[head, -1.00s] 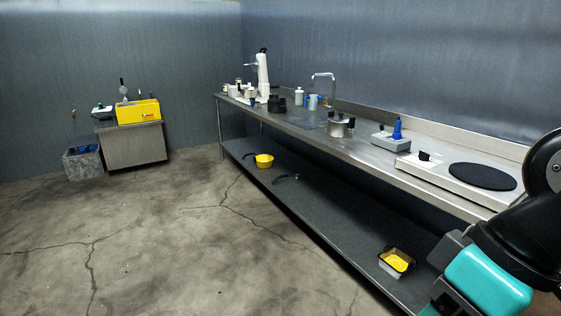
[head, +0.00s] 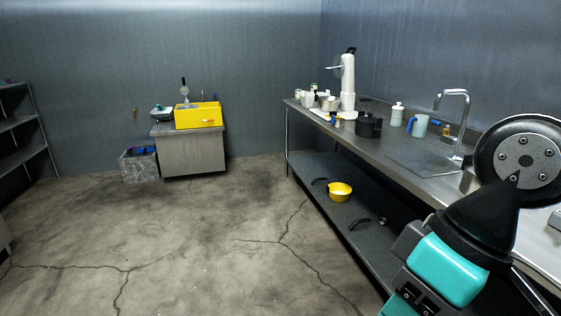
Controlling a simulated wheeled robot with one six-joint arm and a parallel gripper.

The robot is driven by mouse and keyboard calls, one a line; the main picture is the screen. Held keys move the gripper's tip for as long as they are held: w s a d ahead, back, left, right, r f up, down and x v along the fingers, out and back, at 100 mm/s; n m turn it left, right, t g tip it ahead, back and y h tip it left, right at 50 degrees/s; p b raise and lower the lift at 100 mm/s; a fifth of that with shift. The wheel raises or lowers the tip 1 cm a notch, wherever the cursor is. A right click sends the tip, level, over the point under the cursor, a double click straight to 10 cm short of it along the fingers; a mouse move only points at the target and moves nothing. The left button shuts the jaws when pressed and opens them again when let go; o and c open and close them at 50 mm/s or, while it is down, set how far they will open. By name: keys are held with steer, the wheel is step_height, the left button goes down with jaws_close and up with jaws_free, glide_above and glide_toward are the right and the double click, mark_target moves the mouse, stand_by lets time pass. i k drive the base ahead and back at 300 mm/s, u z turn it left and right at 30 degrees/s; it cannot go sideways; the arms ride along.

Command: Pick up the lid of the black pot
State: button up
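A small black pot (head: 367,128) stands on the steel counter, left of the sink, in the head view. A dark lid (head: 369,118) seems to sit on top of it, but its knob is too small to make out clearly. My arm fills the right side of the view, in front of the counter and far nearer than the pot. My gripper's fingers cannot be made out.
The steel counter (head: 398,164) runs along the right wall. A white machine (head: 347,85), a white bottle (head: 397,114), a blue cup (head: 419,126) and a tap (head: 457,120) stand near the pot. A yellow bowl (head: 340,191) sits on the lower shelf. The floor (head: 200,235) is clear.

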mark_target(369, 118)
steer(key=u, duration=0.05)
steer(key=i, duration=2.05)
steer(key=z, duration=0.15)
steer(key=i, duration=2.05)
steer(key=z, duration=0.25)
